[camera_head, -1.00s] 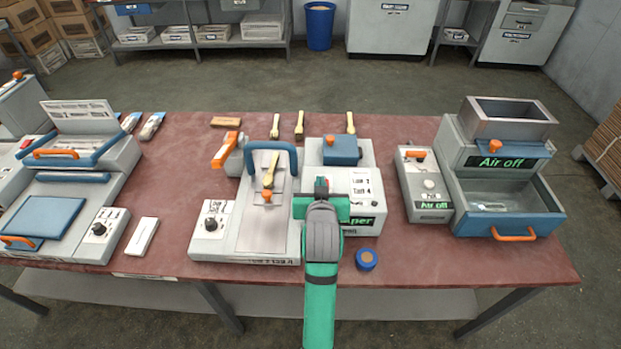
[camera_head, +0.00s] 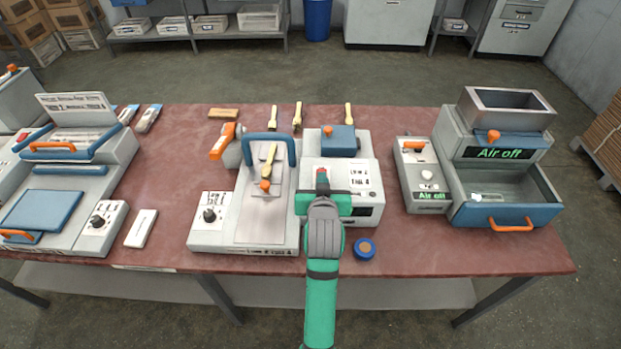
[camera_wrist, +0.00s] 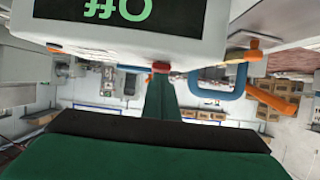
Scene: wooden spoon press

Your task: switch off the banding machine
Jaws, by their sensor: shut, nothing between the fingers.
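The grey machine (camera_head: 368,190) right of centre on the table has a blue block with an orange knob on top, paper labels and a dark front display (camera_head: 365,211). In the wrist view the display (camera_wrist: 118,12) is upside down and shows large green characters that seem to end in "off". My green gripper (camera_head: 322,190) is shut and empty at the machine's front left. A small red part (camera_head: 321,174) shows just beyond its tip and at the machine's edge in the wrist view (camera_wrist: 161,67). I cannot tell whether the tip touches it.
A press with a blue handle (camera_head: 270,140) stands close on the left. A blue round tub (camera_head: 364,248) sits in front. Several wooden-handled brushes lie behind.

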